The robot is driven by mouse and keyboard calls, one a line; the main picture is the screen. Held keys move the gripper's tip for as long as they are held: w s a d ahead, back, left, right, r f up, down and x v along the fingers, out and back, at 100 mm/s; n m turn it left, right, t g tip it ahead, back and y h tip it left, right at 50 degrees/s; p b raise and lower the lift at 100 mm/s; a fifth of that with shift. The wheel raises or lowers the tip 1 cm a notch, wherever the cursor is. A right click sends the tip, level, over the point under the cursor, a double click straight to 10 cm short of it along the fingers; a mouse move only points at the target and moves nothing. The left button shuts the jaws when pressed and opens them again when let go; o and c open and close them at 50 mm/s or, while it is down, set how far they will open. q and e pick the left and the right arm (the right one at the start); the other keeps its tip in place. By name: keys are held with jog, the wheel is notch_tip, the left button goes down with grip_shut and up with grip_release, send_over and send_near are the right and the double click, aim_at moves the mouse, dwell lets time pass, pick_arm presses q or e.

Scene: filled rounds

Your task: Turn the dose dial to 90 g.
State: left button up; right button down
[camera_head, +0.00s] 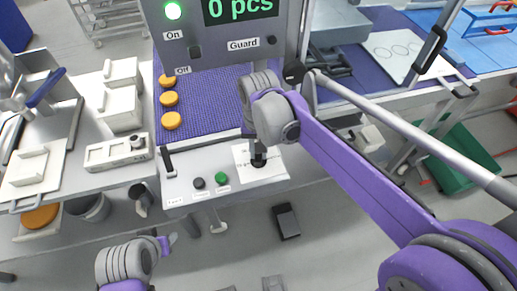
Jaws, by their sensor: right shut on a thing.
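The dose dial is a small black knob (259,161) on a white scale plate (274,172) at the right of the front control panel. My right arm reaches in from the right, and my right gripper (259,148) points down onto the knob, shut on it. The gripper's wrist hides part of the plate, and the scale marks are too small to read, so the setting cannot be told. My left gripper (168,241) is low at the left, away from the panel; its jaws are too small to judge.
The panel also carries a black button (199,183), a green button (221,178) and a black lever (168,163). Above stands a display (240,8) reading "0 pcs" with a lit green On lamp (173,11). Orange rounds (170,121) lie on the purple mat (210,108).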

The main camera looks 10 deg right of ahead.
jog(key=shift+m, duration=1)
jog(key=c, duration=0.7)
grip_release()
notch_tip(320, 180, up, 11)
jog(key=shift+f+p, duration=0.1)
jog(key=shift+p, duration=0.45)
